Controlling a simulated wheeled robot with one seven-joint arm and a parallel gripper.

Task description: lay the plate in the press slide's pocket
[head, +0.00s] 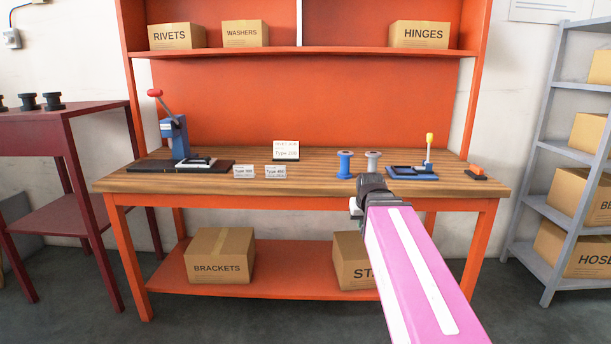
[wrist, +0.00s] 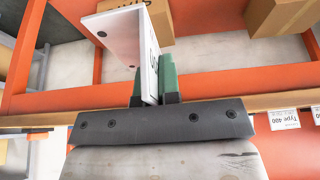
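In the wrist view, a white plate (wrist: 122,38) with dark round holes is pinched between the green finger pads of my gripper (wrist: 155,88). One of its faces carries dark lettering, seen too edge-on to read. The blue press (head: 180,138) with a red-knobbed lever stands at the bench's left, well apart from my gripper. Its slide (head: 197,162) lies at its foot on a dark base; the pocket's inside is too small to make out.
On the wooden bench (head: 320,180) stand two label cards (head: 244,171), a sign (head: 286,150), a blue spool (head: 345,164), a grey spool (head: 373,161) and a blue fixture (head: 411,173) with a yellow-topped post. An orange shelf with boxes is above. The bench's middle front is mostly clear.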

